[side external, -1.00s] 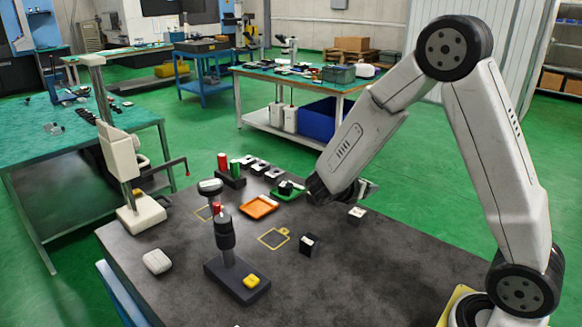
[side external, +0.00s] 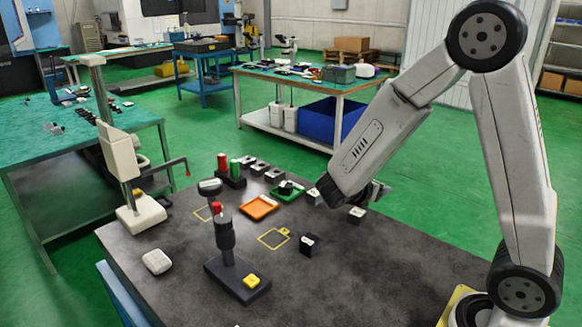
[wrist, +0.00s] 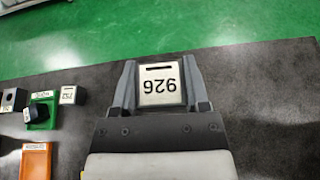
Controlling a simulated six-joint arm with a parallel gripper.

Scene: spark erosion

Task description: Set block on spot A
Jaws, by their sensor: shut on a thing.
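A dark block with a white top marked 926 (wrist: 160,85) sits between the fingers of my gripper (wrist: 160,92) in the wrist view. The fingers are shut on its two sides. In the side view the block (side external: 356,215) is at the right of the dark table, below my wrist; the fingers are mostly hidden there. I cannot tell whether it touches the table. A yellow outlined spot with a small tab (side external: 275,238) lies empty on the table to its left. Another yellow outline (side external: 203,212) lies farther left, partly hidden. No letter is readable on either.
A second white-topped block (side external: 309,244) stands right of the tabbed spot. Another small block (side external: 314,197) is beside the green tray (wrist: 42,112). An orange tray (side external: 259,207) lies behind the spot.

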